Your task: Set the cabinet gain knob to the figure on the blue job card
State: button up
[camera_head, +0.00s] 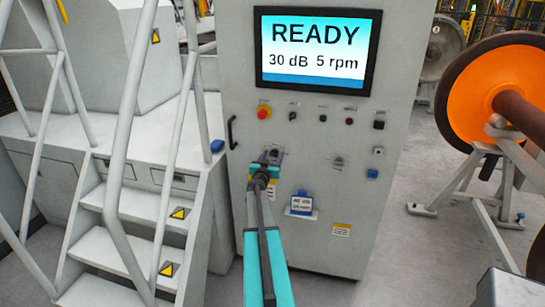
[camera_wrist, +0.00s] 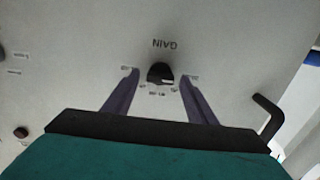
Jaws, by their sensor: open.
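The gain knob (camera_wrist: 160,73) is a small black knob with a light pointer mark, under the word GAIN, which appears upside down in the wrist view. My gripper (camera_wrist: 159,76) is open, with one finger on each side of the knob and a visible gap to each. In the head view my gripper (camera_head: 268,158) is at the cabinet (camera_head: 235,70) front and largely covers the knob. The cabinet screen (camera_head: 317,50) reads READY, 30 dB, 5 rpm.
A red button (camera_head: 264,112) and several small controls line the panel above my gripper. A black handle (camera_head: 232,132) is at the cabinet's left edge. Stairs with railings (camera_head: 125,130) stand left. An orange wheelset (camera_head: 490,85) on a stand is right.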

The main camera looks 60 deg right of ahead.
jog(key=shift+c, duration=0.3)
jog(key=c, duration=1)
jog(key=shift+m, duration=0.3)
jog(key=m+b, duration=0.1)
jog(key=m, duration=0.3)
jog(key=shift+s+f+b, duration=0.1)
jog(key=shift+b, duration=0.25)
jog(key=m+b, duration=0.2)
jog(key=m, duration=0.2)
jog(key=shift+s+d+f+m, duration=0.1)
jog(key=shift+m, duration=0.2)
jog(key=shift+f+m+b, duration=0.1)
jog(key=shift+m+b, duration=2.25)
jog(key=shift+m, duration=1.85)
